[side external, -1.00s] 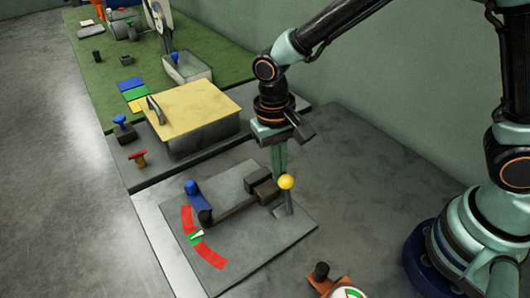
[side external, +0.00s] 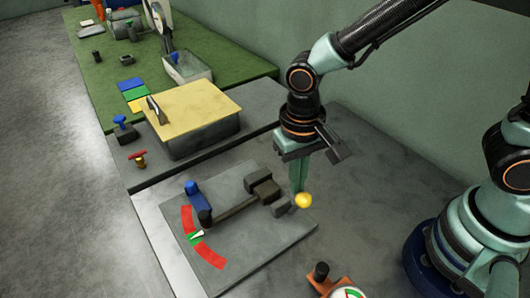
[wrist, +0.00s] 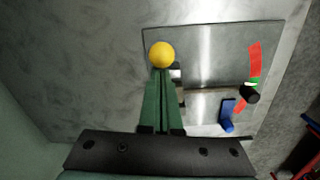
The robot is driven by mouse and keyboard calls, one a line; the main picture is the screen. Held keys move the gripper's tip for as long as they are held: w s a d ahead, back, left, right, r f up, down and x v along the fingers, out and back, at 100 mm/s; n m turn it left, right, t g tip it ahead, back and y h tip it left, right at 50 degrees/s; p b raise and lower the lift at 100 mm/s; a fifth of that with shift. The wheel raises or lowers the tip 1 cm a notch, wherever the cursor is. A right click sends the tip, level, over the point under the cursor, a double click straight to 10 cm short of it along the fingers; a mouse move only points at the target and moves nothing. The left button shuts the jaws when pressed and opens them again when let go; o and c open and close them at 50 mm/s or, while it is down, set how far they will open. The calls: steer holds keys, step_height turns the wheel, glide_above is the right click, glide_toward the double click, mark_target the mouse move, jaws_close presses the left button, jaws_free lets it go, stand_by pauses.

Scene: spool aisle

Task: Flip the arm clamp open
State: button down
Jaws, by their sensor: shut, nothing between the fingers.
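A grey plate (side external: 245,247) carries a dark arm (side external: 232,210) with a black knob (side external: 205,217) at its pointer end. A lever with a yellow ball (side external: 303,200) stands at the plate's right side and leans over to the right; its stem is mostly hidden. My gripper (side external: 298,188) is shut and empty, with its green fingers pointing down at the ball. In the wrist view the yellow ball (wrist: 161,55) is right at the tips of the closed fingers (wrist: 163,76); I cannot tell whether they touch.
A blue part (side external: 194,194) stands beside the black knob, near a red and green scale (side external: 195,237). A yellow-lidded box (side external: 192,107) stands behind the plate. An orange piece with a dark knob (side external: 321,272) lies in front. Bare bench is free right of the plate.

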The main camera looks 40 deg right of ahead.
steer(key=shift+s+f, duration=0.2)
steer(key=shift+s, duration=0.85)
steer(key=shift+s+f, duration=0.3)
steer(key=shift+s, duration=0.65)
steer(key=shift+s+f, duration=0.1)
steer(key=w+r, duration=0.3)
steer(key=w, duration=0.3)
steer(key=s+r, duration=0.6)
steer(key=s, duration=0.1)
steer(key=shift+s+a+r+t, duration=0.25)
steer(key=shift+a+r+t, duration=0.05)
steer(key=shift+r, duration=0.1)
steer(key=w+d+r+n+t, duration=0.1)
steer(key=w+d+r+t, duration=0.1)
steer(key=d, duration=0.7)
steer(key=w+d+r+n+t, duration=0.1)
steer(key=w+d+r+t, duration=0.2)
steer(key=d, duration=0.5)
steer(key=shift+w+d+r, duration=0.35)
steer(key=shift+w+r, duration=0.4)
steer(key=shift+w, duration=0.15)
